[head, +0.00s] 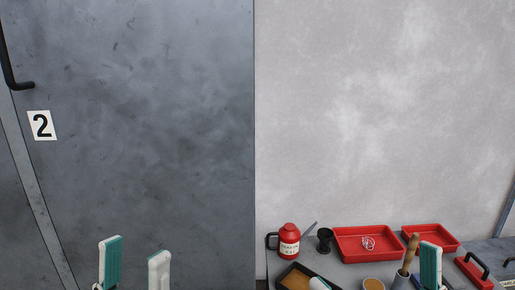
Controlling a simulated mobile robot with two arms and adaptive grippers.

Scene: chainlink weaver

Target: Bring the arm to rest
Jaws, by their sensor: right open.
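My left gripper (136,268) shows at the bottom left. Its two pale fingertips with teal pads stand upright and apart, with nothing seen between them. My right gripper (376,275) is at the bottom right, in front of the workbench. One fingertip stands upright at the right, and what looks like the tip of the other shows lower left at the frame's edge. It is open. Most of both arms is below the frame.
The bench holds a red can (289,243), a black cup (324,240), red trays (352,256) (443,231), the nearer with pale rings (368,243), a dark tray (291,268), a wooden handle (410,252) and a red handled block (473,272). A grey panel marked 2 (42,125) stands left.

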